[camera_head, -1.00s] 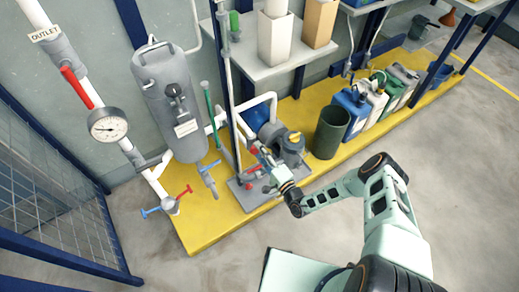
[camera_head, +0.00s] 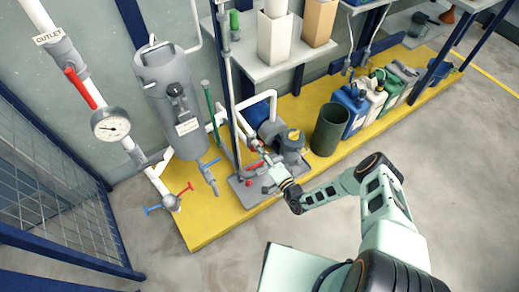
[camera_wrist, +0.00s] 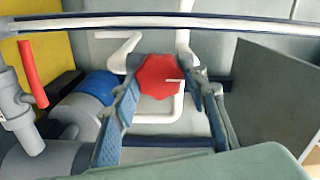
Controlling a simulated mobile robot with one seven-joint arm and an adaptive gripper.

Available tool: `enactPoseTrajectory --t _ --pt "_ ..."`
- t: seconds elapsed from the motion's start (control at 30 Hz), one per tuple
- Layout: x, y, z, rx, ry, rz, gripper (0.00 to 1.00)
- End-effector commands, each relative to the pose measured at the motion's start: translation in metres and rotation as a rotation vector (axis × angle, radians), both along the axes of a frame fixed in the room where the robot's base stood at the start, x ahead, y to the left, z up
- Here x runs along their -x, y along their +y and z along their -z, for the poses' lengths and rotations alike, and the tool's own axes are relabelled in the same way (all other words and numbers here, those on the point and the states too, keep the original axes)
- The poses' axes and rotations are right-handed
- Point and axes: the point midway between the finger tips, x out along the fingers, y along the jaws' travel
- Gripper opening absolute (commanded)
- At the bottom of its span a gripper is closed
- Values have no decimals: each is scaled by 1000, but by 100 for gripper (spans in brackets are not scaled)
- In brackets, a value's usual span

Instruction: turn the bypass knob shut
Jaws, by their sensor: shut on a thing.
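The red lobed knob (camera_wrist: 158,76) sits in the middle of the wrist view, with a small pale mark on its face. My gripper (camera_wrist: 166,72) has one blue-grey finger on each side of it and is shut on it. The contact at the right finger is hard to make out. In the head view my gripper (camera_head: 263,168) reaches to the piping in front of the pump (camera_head: 290,140), on the yellow platform. The knob itself is too small and covered to make out clearly there.
A red lever handle (camera_wrist: 32,72) stands at the left of the wrist view, and a pale pipe (camera_wrist: 150,20) crosses its top. In the head view a grey tank (camera_head: 172,95) stands left of the pump and a dark green bin (camera_head: 329,128) right of it.

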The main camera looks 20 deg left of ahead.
Motion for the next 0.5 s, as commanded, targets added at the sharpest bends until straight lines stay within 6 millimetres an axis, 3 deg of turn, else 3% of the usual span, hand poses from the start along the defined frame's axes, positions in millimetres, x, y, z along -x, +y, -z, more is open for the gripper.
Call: enactPoseTrajectory --t 0.1,0.13,0.27,0.5 --pt "-1 1 -1 1 -4 0 16" --pt "-1 1 -1 1 -4 0 43" --pt "-1 0 -1 0 -4 0 57" --pt "0 0 0 0 -1 0 58"
